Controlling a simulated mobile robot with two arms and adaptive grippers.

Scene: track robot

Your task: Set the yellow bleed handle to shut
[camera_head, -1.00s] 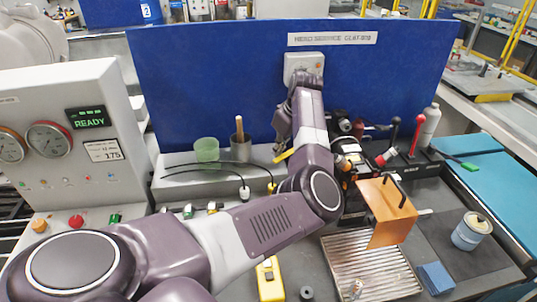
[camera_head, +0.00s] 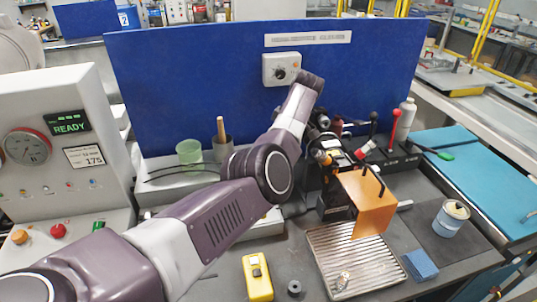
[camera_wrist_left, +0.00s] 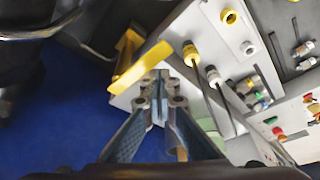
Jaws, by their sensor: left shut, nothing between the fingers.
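The yellow handle (camera_wrist_left: 140,69) shows in the left wrist view as a flat bar running diagonally at the edge of a white manifold block (camera_wrist_left: 158,80). My left gripper (camera_wrist_left: 160,84) is shut and empty, its fingertips right at the handle's lower side. I cannot tell whether they touch it. My right gripper is not in view.
A blue panel (camera_head: 190,80) with a white dial box (camera_head: 281,69) stands behind. An orange plate (camera_head: 368,203), a ribbed tray (camera_head: 352,272) and a yellow device (camera_head: 257,277) are in front.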

